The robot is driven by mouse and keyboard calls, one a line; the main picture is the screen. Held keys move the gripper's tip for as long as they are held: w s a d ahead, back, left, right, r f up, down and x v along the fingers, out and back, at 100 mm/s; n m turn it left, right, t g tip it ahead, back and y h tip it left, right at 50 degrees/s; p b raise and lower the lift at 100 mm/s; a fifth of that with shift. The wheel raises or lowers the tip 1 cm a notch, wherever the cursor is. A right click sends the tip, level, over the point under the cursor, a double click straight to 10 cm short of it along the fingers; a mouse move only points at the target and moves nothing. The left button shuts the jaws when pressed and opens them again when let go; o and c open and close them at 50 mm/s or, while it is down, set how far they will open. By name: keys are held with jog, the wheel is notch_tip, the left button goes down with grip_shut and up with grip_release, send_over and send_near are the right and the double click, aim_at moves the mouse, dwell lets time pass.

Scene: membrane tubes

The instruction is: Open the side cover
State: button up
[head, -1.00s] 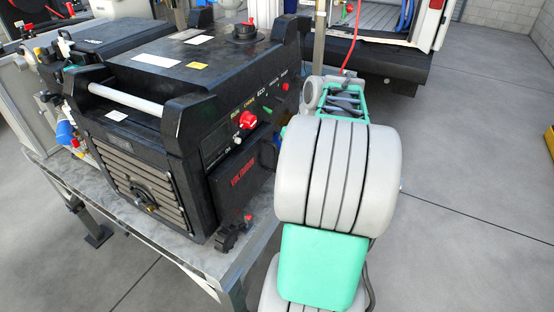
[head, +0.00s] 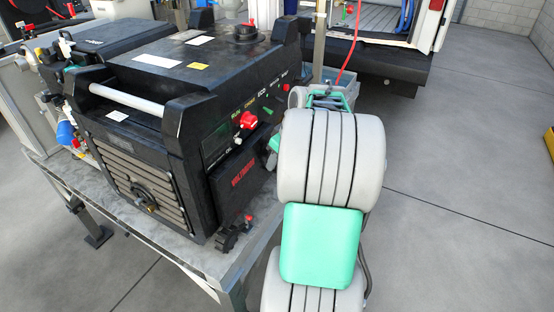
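The side cover (head: 237,184) is a black panel with red lettering, low on the right-hand face of a black generator (head: 165,120). It looks closed, but its right edge is close to or behind my arm, so I cannot tell fully. My grey and green arm reaches in from the lower right and hides what lies beyond its thick grey joint.
A red knob (head: 248,121) and small switches sit above the cover. The generator stands on a metal bench (head: 190,248). A second black machine (head: 100,38) is behind it at left. A van's open rear (head: 380,25) is at the back.

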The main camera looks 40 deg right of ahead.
grip_shut()
dwell(1.3)
